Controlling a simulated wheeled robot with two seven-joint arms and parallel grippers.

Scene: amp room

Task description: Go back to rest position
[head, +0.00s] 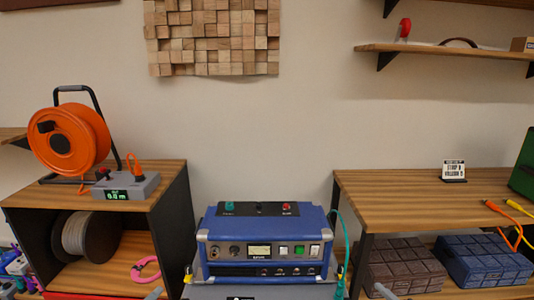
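The blue amp unit (263,240), with a lit display, switches and knobs on its front, stands upright in the middle of the head view on a grey case (262,291). A green cable (346,240) hangs at its right side. Only a small grey tip of what looks like my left gripper (153,294) shows at the bottom edge, left of the case. A matching grey tip, apparently my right gripper (384,291), shows at the bottom edge, right of the case. Both tips appear apart from the amp. The rest of both grippers is out of the picture.
Left, a wooden shelf unit (165,172) carries an orange cable reel (85,125) and a grey meter box (127,186). Right, a wooden bench (400,190) has a small sign (454,170); brown (402,265) and blue (485,262) blocks sit below it.

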